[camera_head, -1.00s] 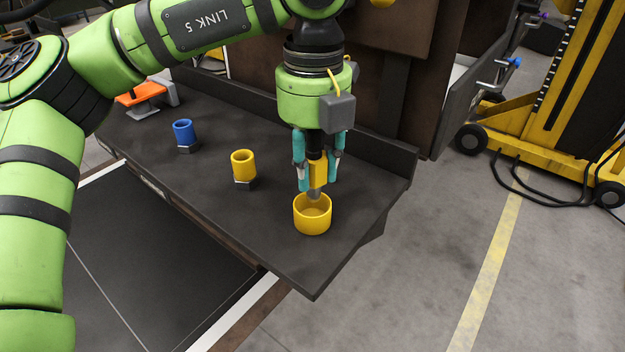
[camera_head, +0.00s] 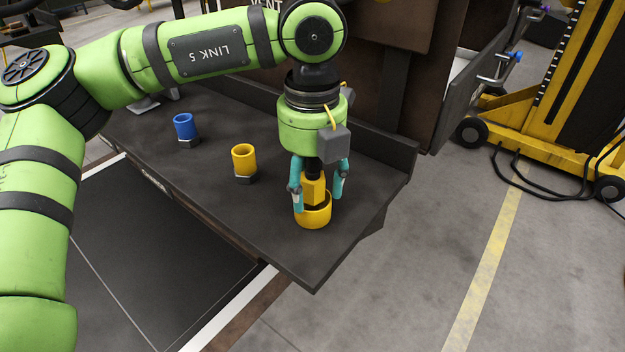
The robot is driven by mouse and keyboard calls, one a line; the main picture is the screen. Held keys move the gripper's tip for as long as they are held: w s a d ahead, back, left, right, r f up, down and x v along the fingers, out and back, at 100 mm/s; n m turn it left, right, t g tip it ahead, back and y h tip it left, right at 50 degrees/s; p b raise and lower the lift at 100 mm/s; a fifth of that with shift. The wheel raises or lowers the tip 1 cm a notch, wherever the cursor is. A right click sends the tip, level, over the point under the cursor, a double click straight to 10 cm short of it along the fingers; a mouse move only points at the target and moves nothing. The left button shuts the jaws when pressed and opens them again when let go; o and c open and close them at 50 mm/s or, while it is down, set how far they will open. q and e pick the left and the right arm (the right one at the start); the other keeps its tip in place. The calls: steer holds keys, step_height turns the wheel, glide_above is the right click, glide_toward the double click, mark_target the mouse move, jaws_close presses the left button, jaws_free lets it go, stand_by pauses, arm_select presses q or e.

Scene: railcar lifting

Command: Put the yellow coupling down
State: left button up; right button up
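The yellow coupling (camera_head: 315,190), a yellow block with a dark neck on top, stands upright in a round yellow cup (camera_head: 314,219) near the front right end of the dark bench. Its lower end is hidden by the cup's wall. My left gripper (camera_head: 318,198) points straight down over it. Its teal fingers are spread on either side of the coupling, with a gap visible on the right side. The left fingertip is close to the cup's rim; I cannot tell whether it touches. My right gripper is not in view.
A yellow socket (camera_head: 244,160) and a blue socket (camera_head: 184,127) stand to the left on the dark bench (camera_head: 315,268). A raised ledge runs along the bench's back. A yellow lift (camera_head: 575,110) stands on the floor at right.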

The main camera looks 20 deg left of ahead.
arm_select(q)
step_height(320, 180, up, 11)
steer(key=shift+f, duration=0.1)
steer(key=shift+r, duration=0.8)
